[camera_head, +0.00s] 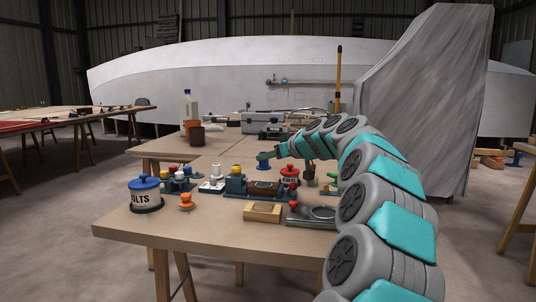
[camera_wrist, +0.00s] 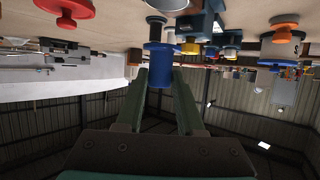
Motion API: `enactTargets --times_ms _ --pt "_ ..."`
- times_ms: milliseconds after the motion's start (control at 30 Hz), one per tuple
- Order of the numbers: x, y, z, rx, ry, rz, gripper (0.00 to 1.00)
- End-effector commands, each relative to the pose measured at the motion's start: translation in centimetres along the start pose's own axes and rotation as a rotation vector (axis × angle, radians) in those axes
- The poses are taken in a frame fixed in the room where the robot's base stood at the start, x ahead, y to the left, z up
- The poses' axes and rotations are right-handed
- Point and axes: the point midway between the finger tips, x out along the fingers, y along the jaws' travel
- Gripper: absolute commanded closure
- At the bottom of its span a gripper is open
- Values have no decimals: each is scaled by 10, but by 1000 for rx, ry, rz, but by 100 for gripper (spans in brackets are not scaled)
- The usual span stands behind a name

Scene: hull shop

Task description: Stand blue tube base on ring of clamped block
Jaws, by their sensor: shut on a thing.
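My gripper (camera_head: 267,156) is above the table, behind the vise. In the head view only a little blue of the tube (camera_head: 262,163) shows below the fingers. A dark brown block (camera_head: 263,188) sits clamped in the blue vise (camera_head: 236,186). A ring on the block is too small to make out clearly. The tube is apart from the block.
A pale wooden block (camera_head: 262,211) with a dark ring lies in front of the vise. A bolts tin (camera_head: 145,196), an orange knob (camera_head: 186,202), a white piece (camera_head: 212,184) and a red-topped tin (camera_head: 290,174) stand around. The table's front left is clear.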

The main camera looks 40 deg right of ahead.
Motion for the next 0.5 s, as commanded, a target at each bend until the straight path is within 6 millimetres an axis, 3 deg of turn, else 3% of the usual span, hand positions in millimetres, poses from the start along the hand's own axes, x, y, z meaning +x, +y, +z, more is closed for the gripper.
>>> enactTargets --times_ms 300,500 --pt "12 0 31 2 0 0 100" --pt "16 0 39 1 0 0 100"
